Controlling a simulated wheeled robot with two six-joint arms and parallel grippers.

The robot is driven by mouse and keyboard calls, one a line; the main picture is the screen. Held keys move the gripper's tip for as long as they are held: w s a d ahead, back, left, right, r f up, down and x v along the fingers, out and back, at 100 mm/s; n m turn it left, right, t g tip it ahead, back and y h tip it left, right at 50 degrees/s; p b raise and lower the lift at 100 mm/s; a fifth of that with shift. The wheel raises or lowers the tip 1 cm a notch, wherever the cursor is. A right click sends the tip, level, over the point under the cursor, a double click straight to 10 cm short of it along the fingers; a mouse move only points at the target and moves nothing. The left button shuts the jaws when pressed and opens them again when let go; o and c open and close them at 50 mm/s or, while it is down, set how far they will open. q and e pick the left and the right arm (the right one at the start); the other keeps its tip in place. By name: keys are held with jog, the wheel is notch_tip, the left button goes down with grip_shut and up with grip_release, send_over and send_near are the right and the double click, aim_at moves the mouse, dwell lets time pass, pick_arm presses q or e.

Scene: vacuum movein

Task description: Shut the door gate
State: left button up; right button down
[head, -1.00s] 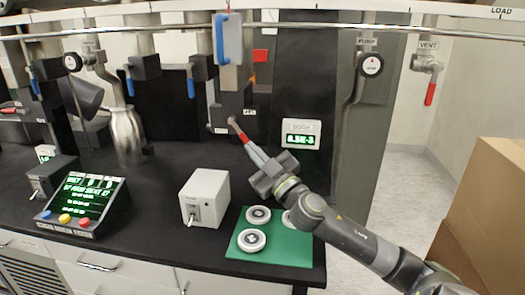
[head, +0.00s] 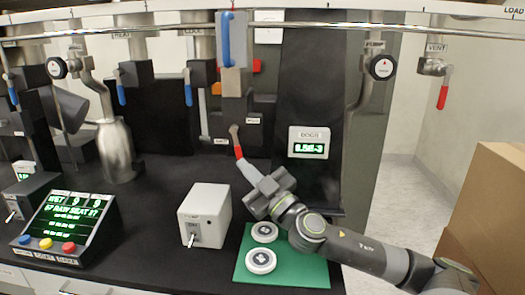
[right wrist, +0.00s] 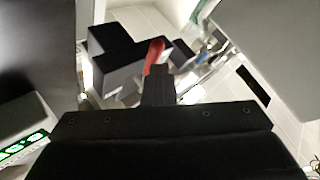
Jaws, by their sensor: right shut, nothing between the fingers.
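A lever with a red grip (head: 237,148) hangs from a dark fitting (head: 235,108) at the back of the bench, pointing down and slightly right. Small labels stand beside it, too small to read surely, so I cannot tell whether it is the door gate's. My right gripper (head: 246,168) is shut and empty, its fingertips at the lower end of the red grip. I cannot tell whether they touch. The right wrist view shows the red grip (right wrist: 155,55) just beyond the shut fingers (right wrist: 158,85). My left gripper is not in view.
A lit readout (head: 309,143) stands right of the lever. A rail (head: 330,29) crosses above. Cardboard boxes (head: 490,215) stand at right.

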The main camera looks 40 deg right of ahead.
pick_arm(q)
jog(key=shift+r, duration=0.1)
pick_arm(e)
jog(key=shift+d, duration=0.15)
